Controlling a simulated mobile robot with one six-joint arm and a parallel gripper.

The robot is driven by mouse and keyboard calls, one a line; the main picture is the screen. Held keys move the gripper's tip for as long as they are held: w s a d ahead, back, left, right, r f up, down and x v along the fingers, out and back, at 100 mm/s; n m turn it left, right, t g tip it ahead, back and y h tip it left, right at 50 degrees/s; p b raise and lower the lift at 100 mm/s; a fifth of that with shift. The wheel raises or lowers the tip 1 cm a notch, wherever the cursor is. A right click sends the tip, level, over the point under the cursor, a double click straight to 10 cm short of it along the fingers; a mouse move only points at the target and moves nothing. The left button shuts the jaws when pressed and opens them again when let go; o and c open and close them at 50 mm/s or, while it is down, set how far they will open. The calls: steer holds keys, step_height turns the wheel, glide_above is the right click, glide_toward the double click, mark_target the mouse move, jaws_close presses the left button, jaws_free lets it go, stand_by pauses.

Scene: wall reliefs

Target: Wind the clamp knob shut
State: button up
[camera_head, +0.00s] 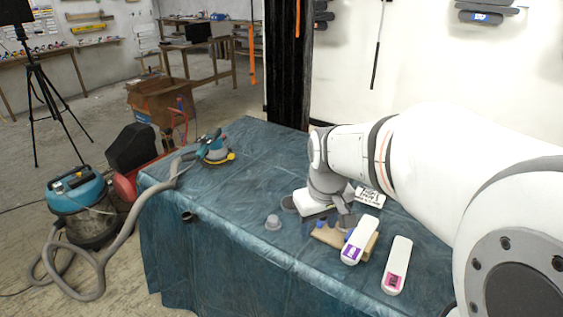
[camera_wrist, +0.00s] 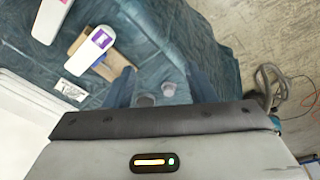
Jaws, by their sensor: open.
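My gripper (camera_head: 328,226) is over the right part of the cloth-covered table, pointing down. In the wrist view my gripper (camera_wrist: 163,80) has its two fingers apart, with nothing gripped between them. A small grey round piece (camera_head: 273,222) stands on the cloth to the left of my gripper; it also shows between the fingers in the wrist view (camera_wrist: 168,90). A darker round piece (camera_head: 289,203) lies close by, partly behind my wrist. I cannot tell which piece, if any, is the clamp knob. A tan wooden block (camera_head: 328,237) lies beneath my gripper, partly hidden.
A white bottle with a purple label (camera_head: 358,242) lies on the block, and one with a pink label (camera_head: 396,268) lies to the right. A printed card (camera_head: 370,196) lies behind. A sander (camera_head: 214,150) with a hose is at the far left corner.

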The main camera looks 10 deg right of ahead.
steer(key=w+d+f+n+g+p, duration=0.1)
steer(key=w+d+n, duration=0.1)
steer(key=w, duration=0.5)
steer(key=w+d+f+n+p, duration=0.1)
steer(key=w+d+f+p, duration=0.15)
steer(key=w, duration=0.45)
steer(key=w+d+f+n, duration=0.1)
steer(key=w+d+f, duration=0.1)
steer(key=w+f, duration=0.1)
steer(key=w+d+f+n+p, duration=0.1)
steer(key=w+d+f, duration=0.1)
steer(key=w+f, duration=0.1)
steer(key=w+d+f+n+g, duration=0.1)
steer(key=w+d+f, duration=0.1)
steer(key=w+f, duration=0.1)
steer(key=shift+w+d+f+p, duration=0.15)
steer(key=shift+w+p, duration=0.05)
steer(key=shift+w, duration=0.2)
steer(key=shift+w+d+f+p, duration=0.15)
steer(key=shift+w+p, duration=0.05)
steer(key=shift+w, duration=0.2)
steer(key=shift+w+d+f, duration=0.1)
steer(key=shift+d+f, duration=0.05)
steer(key=shift+f, duration=0.4)
step_height(320, 180, down, 7)
steer(key=shift+f+p, duration=0.1)
steer(key=shift+p, duration=0.75)
